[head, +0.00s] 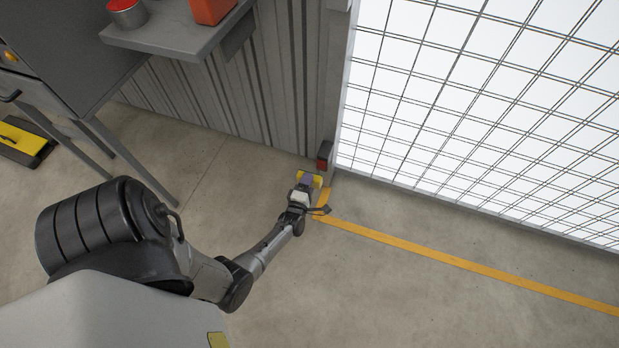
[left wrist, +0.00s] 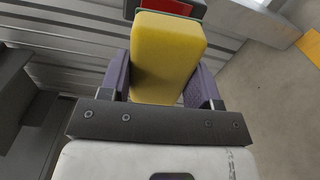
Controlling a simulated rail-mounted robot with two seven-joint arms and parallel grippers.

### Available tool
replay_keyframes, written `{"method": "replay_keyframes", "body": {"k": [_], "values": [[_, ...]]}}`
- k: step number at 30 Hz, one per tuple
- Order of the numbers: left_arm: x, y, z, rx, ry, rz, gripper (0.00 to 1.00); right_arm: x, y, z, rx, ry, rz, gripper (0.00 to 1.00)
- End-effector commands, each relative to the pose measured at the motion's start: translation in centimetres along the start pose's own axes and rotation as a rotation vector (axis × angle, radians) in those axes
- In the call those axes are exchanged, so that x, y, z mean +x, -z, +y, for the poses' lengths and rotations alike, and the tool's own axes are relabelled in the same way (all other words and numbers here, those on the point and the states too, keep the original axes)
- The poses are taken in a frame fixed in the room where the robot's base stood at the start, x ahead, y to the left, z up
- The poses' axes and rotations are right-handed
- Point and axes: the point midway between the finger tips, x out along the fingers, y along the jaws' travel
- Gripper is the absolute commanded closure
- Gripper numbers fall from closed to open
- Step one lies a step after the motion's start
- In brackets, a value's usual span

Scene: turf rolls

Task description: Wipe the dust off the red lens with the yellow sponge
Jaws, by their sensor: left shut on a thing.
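The yellow sponge (head: 317,181) is between the fingers of my left gripper (head: 307,184), low down near the foot of the grey corrugated wall. In the left wrist view the sponge (left wrist: 168,52) stands out beyond the purple finger pads, and my left gripper (left wrist: 165,85) is shut on it. The red lens (head: 323,163) sits in a dark housing at the wall's end post, just beyond the sponge. In the left wrist view the lens (left wrist: 167,6) shows partly above the sponge, which hides its lower part. I cannot tell whether they touch, nor see dust. My right gripper is out of view.
A wire mesh panel (head: 480,95) stands to the right of the post. A yellow floor line (head: 470,265) runs along it. A grey shelf (head: 175,35) with a red tin (head: 126,13) and an orange-red container (head: 212,8) hangs above. The concrete floor nearby is clear.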

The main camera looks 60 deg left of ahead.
Motion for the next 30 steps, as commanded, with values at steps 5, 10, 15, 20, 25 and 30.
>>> {"method": "replay_keyframes", "body": {"k": [5, 10, 15, 20, 25, 30], "values": [[-0.1, 0.0, 0.0, 0.000, 0.000, 0.000, 0.62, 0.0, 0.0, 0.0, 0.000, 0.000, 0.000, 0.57], [-0.1, 0.0, 0.0, 0.000, 0.000, 0.000, 0.62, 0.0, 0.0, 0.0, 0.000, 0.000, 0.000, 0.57], [-0.6, 0.0, 0.0, 0.000, 0.001, 0.000, 0.62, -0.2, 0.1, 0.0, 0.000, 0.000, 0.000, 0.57], [-1.6, 0.0, 0.1, 0.000, 0.001, -0.001, 0.62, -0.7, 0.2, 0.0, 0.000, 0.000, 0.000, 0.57], [-2.9, 0.0, 0.1, 0.001, 0.001, 0.000, 0.62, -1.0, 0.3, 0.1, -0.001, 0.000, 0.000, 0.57], [-3.1, 0.0, 0.0, 0.000, 0.000, 0.000, 0.62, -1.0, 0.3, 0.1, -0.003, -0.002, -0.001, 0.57]]}}
